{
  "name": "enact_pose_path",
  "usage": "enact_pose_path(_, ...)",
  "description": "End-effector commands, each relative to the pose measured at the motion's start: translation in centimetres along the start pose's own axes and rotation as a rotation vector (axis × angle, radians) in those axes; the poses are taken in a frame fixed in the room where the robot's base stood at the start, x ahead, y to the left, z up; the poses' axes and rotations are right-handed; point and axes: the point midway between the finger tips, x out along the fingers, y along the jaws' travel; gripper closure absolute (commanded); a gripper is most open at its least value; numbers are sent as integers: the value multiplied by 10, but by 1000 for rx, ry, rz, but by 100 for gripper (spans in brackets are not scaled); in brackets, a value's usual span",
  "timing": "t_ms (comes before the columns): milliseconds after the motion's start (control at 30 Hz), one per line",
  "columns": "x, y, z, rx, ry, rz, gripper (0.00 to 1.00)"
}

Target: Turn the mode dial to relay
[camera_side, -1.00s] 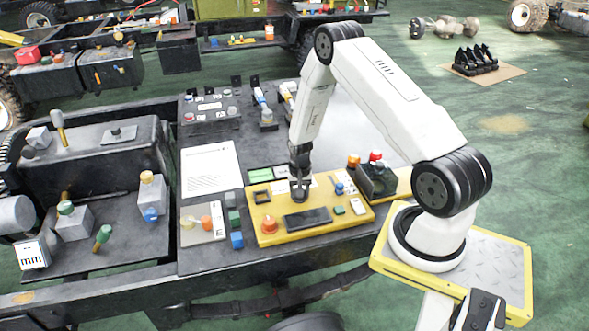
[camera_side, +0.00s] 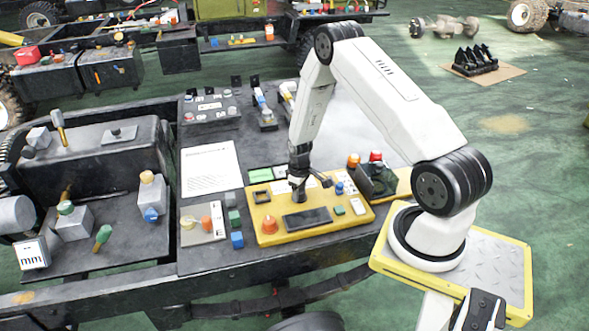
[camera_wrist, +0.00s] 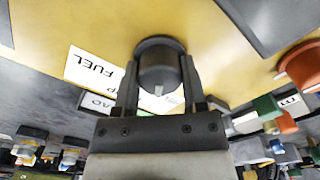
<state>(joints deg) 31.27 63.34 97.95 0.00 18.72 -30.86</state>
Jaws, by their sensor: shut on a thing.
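The mode dial (camera_wrist: 158,62) is a round dark knob on a yellow panel, with a small white mark on its side facing the wrist camera. My gripper (camera_wrist: 158,80) is shut on it, one finger on each side. In the side view my gripper (camera_side: 299,190) points down onto the yellow panel (camera_side: 280,238) and hides most of the dial. Other labels are partly covered by my fingers, and I cannot read the word relay.
On the panel are a dark screen (camera_side: 307,218), an orange knob (camera_side: 269,225), a green button (camera_side: 340,210) and a blue knob (camera_side: 340,188). A dark box with a red-topped button (camera_side: 376,156) stands to the right. A white sheet (camera_side: 210,167) lies to the left.

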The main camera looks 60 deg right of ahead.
Motion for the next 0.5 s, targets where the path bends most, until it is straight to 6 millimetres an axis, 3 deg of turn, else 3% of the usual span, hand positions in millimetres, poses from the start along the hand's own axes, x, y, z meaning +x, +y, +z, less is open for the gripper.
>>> enact_pose_path(500,-1,0,0,-272,-1,0,100)
